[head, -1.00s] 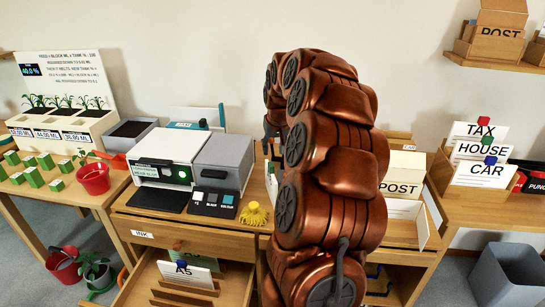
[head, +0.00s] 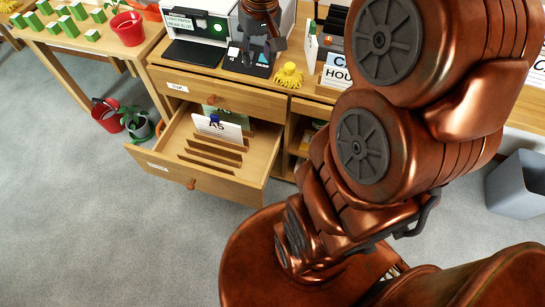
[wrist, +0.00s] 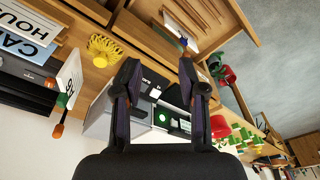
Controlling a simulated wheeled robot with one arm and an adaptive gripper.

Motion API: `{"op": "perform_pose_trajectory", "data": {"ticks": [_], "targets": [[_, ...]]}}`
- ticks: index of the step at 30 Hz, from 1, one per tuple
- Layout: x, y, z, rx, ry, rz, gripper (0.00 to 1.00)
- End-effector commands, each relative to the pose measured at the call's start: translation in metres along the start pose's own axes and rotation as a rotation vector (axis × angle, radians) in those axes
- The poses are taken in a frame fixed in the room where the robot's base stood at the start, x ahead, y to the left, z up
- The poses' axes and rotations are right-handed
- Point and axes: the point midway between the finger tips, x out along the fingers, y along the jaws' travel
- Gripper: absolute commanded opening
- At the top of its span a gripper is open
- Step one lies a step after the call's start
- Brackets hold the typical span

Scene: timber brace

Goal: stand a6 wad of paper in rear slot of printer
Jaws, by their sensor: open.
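The printer (head: 222,12) stands on the desk at the top of the head view, cut off by the frame's edge; its rear slot is not visible. My gripper (head: 258,52) is open and points down over the printer's front button panel (head: 240,62). In the wrist view the printer (wrist: 162,120) shows between and behind the two open fingers, with nothing held. The open drawer (head: 225,180) below holds a white pad marked A5 (head: 217,128) with a blue knob, and a green sheet (head: 236,116) behind it. I cannot make out a wad marked A6.
A yellow spiky thing (head: 289,76) sits right of the button panel. The open drawer juts out over the floor. A grey bin (head: 517,185) stands on the floor at right.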

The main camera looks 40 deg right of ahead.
Motion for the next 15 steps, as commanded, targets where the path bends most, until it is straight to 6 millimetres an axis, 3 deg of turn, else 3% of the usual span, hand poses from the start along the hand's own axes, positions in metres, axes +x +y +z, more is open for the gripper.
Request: {"op": "perform_pose_trajectory", "data": {"ticks": [1, 6, 12, 15], "targets": [[-0.001, -0.017, 0.021, -0.033, -0.023, -0.001, 0.41], [0.004, -0.055, 0.097, -0.114, -0.118, -0.001, 0.41], [0.012, -0.075, 0.184, -0.18, -0.224, 0.011, 0.41], [0.015, -0.077, 0.216, -0.199, -0.259, 0.018, 0.41]]}}
